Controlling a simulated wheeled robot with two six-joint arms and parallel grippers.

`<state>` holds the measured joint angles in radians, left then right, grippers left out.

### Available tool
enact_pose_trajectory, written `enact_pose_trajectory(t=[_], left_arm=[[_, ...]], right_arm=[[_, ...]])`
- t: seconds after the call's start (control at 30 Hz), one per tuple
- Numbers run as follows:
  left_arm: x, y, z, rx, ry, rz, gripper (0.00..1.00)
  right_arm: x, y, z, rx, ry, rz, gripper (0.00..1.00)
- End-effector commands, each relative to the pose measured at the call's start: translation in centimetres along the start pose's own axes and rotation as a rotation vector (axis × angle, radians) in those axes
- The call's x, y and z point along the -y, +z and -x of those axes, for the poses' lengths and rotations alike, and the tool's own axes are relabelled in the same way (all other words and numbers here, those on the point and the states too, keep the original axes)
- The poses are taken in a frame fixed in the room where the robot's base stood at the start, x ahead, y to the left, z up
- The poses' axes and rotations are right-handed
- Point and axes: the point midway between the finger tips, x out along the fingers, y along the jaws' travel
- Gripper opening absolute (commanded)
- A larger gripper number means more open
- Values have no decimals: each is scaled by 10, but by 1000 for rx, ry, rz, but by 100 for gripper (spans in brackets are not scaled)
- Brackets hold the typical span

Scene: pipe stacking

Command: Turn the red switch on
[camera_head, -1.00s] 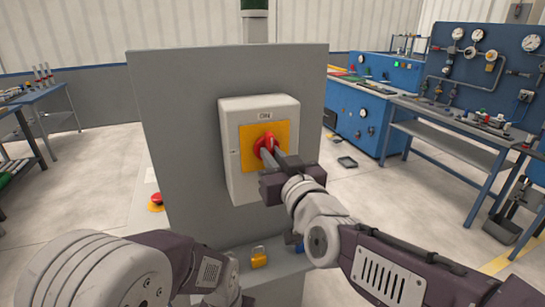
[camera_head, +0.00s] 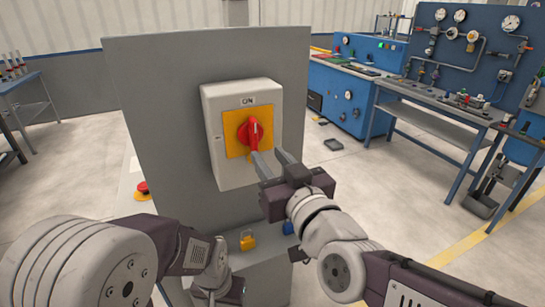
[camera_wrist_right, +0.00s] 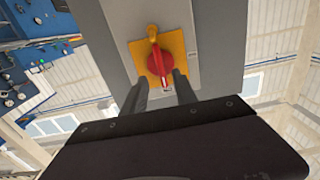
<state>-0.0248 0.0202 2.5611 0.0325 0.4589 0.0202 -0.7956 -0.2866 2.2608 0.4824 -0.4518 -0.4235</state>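The red switch (camera_head: 252,131) is a rotary knob on a yellow plate (camera_head: 233,147), on a light grey box. Its handle stands roughly upright below the "ON" label (camera_head: 248,100). My right gripper (camera_head: 268,160) is in front of and below the knob, its two fingers apart and nothing held between them. In the right wrist view the red switch (camera_wrist_right: 154,66) shows just beyond the fingertips, roughly between the fingers of the right gripper (camera_wrist_right: 158,80). Contact cannot be made out. My left arm is folded at lower left; its gripper is not clearly visible.
The box hangs on a grey upright panel (camera_head: 150,110). Blue workbenches (camera_head: 350,100) stand at the right.

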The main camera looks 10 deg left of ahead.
Motion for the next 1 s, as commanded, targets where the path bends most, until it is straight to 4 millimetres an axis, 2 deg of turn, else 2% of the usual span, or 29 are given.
enact_pose_trajectory(t=[0.03, 0.13, 0.27, 0.57, 0.67, 0.77, 0.83, 0.87, 0.9, 0.97, 1.0], left_arm=[[0, -3, 26, -2, 0, 0, 63], [-1, -5, 38, -3, 0, 0, 63], [-1, -5, 44, -3, 0, 0, 63], [-1, -5, 43, -2, 0, 0, 63], [-1, -5, 48, -2, 0, 0, 63], [-1, -7, 64, -2, 0, 0, 63], [-2, -9, 80, -2, 0, 0, 63], [-2, -9, 86, -2, 0, 0, 63], [-2, -10, 92, -3, 0, 0, 63], [-2, -11, 100, -3, 0, 0, 63], [-2, -11, 105, -3, 0, 0, 63]], right_arm=[[0, -12, 3, 10, 1, 4, 34], [0, -9, 10, 8, 2, 4, 34], [0, -5, 16, 6, -1, 3, 34], [0, -2, 17, 4, -2, 1, 34], [-12, -6, 16, 5, 28, 1, 34], [-68, -6, 10, 43, 164, 7, 34], [-129, 10, 12, 123, 299, 22, 34], [-153, 26, 17, 191, 345, 22, 34], [-180, 52, 28, 295, 394, 9, 34], [-208, 96, 52, 469, 448, -39, 34], [-221, 126, 72, 591, 475, -85, 34]])
